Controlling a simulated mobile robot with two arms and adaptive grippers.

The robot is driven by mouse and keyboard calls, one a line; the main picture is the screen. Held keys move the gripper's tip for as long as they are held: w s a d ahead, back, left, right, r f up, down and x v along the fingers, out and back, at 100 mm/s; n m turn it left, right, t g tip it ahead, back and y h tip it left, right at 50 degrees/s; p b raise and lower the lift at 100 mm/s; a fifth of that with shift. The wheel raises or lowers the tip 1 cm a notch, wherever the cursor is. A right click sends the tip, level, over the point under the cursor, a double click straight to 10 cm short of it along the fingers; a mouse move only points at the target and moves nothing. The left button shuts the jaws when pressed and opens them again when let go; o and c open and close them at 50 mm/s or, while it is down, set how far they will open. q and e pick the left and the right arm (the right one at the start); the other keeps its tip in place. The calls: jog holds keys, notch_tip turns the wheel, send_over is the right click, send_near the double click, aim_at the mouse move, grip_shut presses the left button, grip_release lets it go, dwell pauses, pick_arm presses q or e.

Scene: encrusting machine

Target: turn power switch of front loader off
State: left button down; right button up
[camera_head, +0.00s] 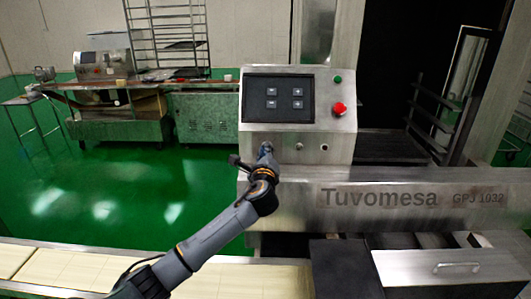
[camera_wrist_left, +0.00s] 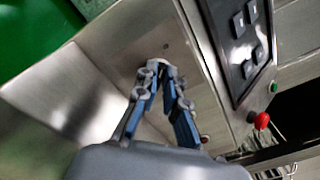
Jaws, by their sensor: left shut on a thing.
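The front loader (camera_head: 265,203) is the steel machine with the control box (camera_head: 225,149). My left gripper (camera_head: 266,148) is at the lower left of the box's front face. In the left wrist view, the left gripper (camera_wrist_left: 163,72) has its fingertips closed together on a small pale knob on the steel face, which I take to be the power switch (camera_wrist_left: 158,63). Most of the switch is hidden by the fingers, so its setting cannot be read. My right gripper is in neither view.
On the control box are a dark button panel (camera_head: 279,98), a red emergency button (camera_head: 339,108), a green button (camera_head: 338,79) and a small knob (camera_head: 299,147) right of the gripper. A conveyor (camera_head: 225,282) runs along the front. Green floor (camera_head: 140,200) is open at left.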

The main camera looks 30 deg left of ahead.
pick_arm(q)
jog(key=shift+f+n, duration=0.15)
jog(key=shift+n, duration=0.15)
dwell(0.4)
jog(key=c, duration=1.4)
grip_release()
jog(key=shift+c, duration=0.2)
jog(key=v, duration=1.2)
jog(key=shift+a, duration=0.1)
